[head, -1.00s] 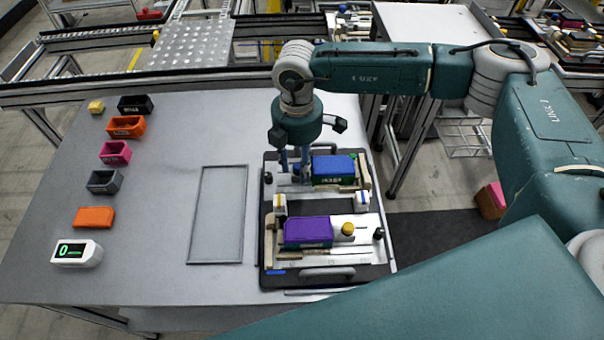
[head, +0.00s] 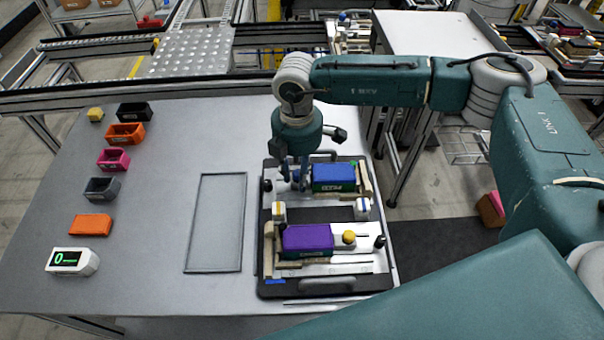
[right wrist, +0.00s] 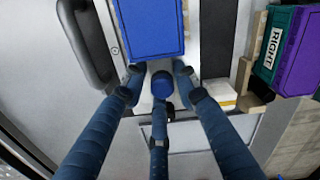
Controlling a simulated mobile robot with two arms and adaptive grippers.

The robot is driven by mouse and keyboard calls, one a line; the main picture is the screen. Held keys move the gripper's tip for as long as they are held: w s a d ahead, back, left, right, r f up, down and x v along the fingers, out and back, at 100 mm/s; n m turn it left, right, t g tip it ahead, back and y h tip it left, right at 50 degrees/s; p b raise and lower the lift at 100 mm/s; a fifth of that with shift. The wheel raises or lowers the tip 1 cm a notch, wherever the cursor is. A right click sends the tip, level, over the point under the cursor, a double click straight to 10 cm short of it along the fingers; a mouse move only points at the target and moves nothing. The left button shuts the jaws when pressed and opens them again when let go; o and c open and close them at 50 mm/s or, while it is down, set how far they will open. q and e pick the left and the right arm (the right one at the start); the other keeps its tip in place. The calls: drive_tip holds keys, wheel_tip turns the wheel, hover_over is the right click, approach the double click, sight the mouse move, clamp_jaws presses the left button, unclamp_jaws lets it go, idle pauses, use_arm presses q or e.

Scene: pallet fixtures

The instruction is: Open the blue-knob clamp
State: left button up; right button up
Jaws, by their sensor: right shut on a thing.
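The blue knob (right wrist: 161,84) of the clamp sits beside the end of a blue-lidded box (right wrist: 155,32) in the right wrist view. My right gripper (right wrist: 160,88) has its three dark blue fingers closed around the knob. In the head view my right gripper (head: 297,182) points down at the left end of the blue-lidded box (head: 334,177), and its fingers hide the knob there. The box lies in the far fixture of the black pallet (head: 266,215). How far the clamp is open cannot be told. My left gripper is not in view.
A purple-lidded box (head: 307,238) lies in the near fixture, with a yellow knob (head: 348,237) at its right. Dark pallet handles (head: 327,286) stand at the near and far edges. Several small bins and a white display unit (head: 72,261) line the table's left side.

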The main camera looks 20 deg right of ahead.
drive_tip(key=shift+s+a+f, duration=0.1)
drive_tip(key=shift+a, duration=0.2)
drive_tip(key=shift+w+a+f+b, duration=0.15)
drive_tip(key=shift+a+b, duration=0.1)
drive_tip(key=shift+a, duration=0.25)
drive_tip(key=shift+w+a+r+b, duration=0.1)
drive_tip(key=shift+a+b, duration=0.15)
drive_tip(key=shift+a, duration=0.25)
drive_tip(key=o, duration=0.8)
drive_tip(key=shift+c, duration=0.2)
drive_tip(key=shift+d, duration=0.1)
drive_tip(key=shift+r, duration=0.2)
drive_tip(key=shift+w+r+p, duration=0.15)
drive_tip(key=shift+r+p, duration=0.4)
drive_tip(key=shift+r, duration=0.3)
wheel_tip(320, 180, up, 6)
drive_tip(key=p, duration=0.3)
drive_tip(key=shift+r, duration=0.2)
